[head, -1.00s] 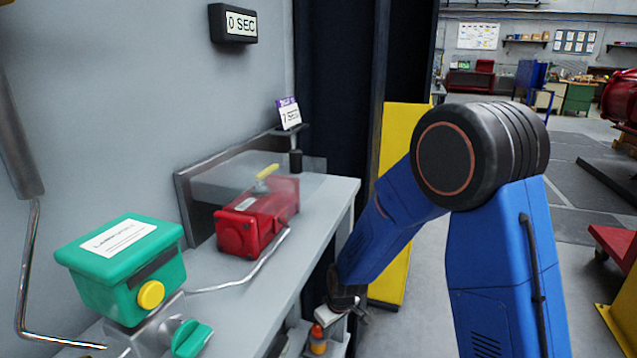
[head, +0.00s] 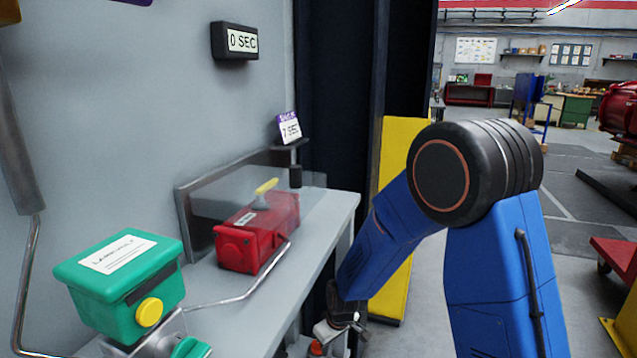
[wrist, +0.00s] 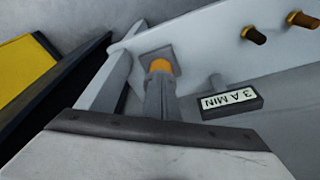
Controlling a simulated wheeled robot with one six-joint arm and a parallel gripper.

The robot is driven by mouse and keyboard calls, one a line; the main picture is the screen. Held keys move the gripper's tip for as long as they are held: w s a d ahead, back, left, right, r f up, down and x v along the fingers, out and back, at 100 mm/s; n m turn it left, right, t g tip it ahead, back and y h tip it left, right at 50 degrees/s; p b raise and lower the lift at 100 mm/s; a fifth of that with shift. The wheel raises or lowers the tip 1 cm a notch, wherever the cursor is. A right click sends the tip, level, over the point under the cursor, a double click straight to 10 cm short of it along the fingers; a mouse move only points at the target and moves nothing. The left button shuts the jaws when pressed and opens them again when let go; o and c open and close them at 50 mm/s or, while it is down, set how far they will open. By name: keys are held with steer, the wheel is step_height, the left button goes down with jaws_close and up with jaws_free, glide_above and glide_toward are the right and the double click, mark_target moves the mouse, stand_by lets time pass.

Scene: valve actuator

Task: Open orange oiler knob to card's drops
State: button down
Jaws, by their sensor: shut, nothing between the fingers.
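An orange knob (wrist: 160,66) shows in the wrist view, against a pale grey plate. My gripper (wrist: 160,84) is shut and empty, its grey fingers pointing at the knob and hiding its lower part. I cannot tell whether they touch it. In the head view my gripper (head: 343,326) hangs low beyond the bench's right edge. An orange-red cap (head: 316,348) is just below it, cut by the frame edge. No card with drops is readable.
Two brass fittings (wrist: 272,27) stick out at the wrist view's upper right. A yellow panel (wrist: 24,70) with a dark edge is at left. The bench (head: 322,215) carries a red box (head: 258,238) and a green box (head: 110,285).

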steer(key=shift+s+a, duration=0.1)
steer(key=shift+a, duration=0.1)
steer(key=shift+s+d, duration=0.25)
steer(key=shift+s, duration=0.05)
step_height(320, 180, up, 6)
stand_by(0.9)
